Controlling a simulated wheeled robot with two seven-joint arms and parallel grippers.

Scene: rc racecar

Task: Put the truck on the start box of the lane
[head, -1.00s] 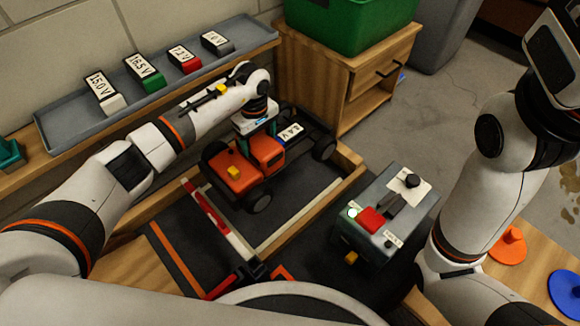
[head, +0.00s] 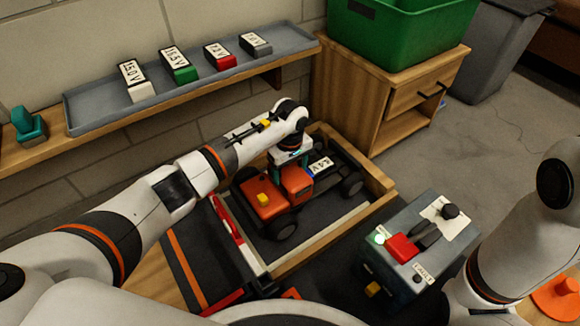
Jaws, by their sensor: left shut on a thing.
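The orange and black truck (head: 262,196) is in the head view, inside a wood-edged lane area. A battery block with a partly hidden label (head: 321,166) sits in its rear bed. My left gripper (head: 290,158) reaches down from above and is shut on the truck around its cab; its fingers are mostly hidden by the wrist. A white-lined dark area of the lane (head: 318,210) lies under and in front of the truck. I cannot tell whether the wheels touch the floor. My right arm shows at the right edge, but its gripper is out of view.
A shelf tray (head: 105,116) holds several labelled blocks. A wooden cabinet (head: 365,95) with a green bin (head: 405,35) stands behind. A red-and-white bar (head: 228,231) lies left of the truck.

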